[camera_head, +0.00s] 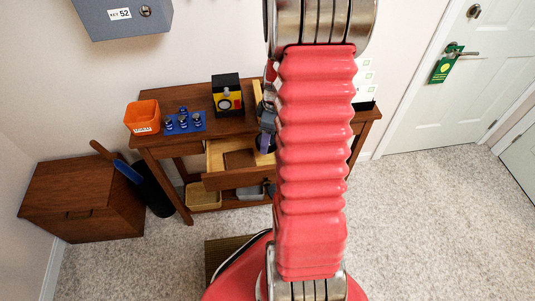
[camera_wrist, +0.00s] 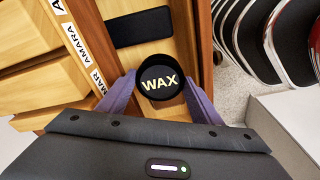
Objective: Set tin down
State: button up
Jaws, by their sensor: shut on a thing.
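A round black tin (camera_wrist: 160,83) with "WAX" in pale letters on its lid sits between the two purple fingers of my gripper (camera_wrist: 158,92) in the wrist view. The fingers touch its sides and the gripper is shut on it. The lid faces the wrist camera. Brown wood lies beneath and around the tin, but I cannot tell whether the tin touches it. In the head view my gripper (camera_head: 266,142) is by the open drawer (camera_head: 216,160) of the wooden desk, partly hidden by my red arm. The tin cannot be made out clearly there.
An orange bin (camera_head: 142,117), a blue mat (camera_head: 197,125) with small items and a black-and-yellow box (camera_head: 228,96) stand on the desk top (camera_head: 180,103).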

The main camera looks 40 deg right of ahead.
jog(key=shift+f, duration=2.75)
jog(key=shift+f, duration=0.15)
jog(key=shift+f, duration=1.85)
jog(key=shift+f, duration=0.1)
jog(key=o, duration=0.9)
jog(key=r, duration=0.4)
jog(key=s+r, duration=0.1)
jog(key=r, duration=0.7)
jog(key=shift+s+d+r, duration=0.1)
jog(key=shift+s+d, duration=0.05)
jog(key=shift+d, duration=0.25)
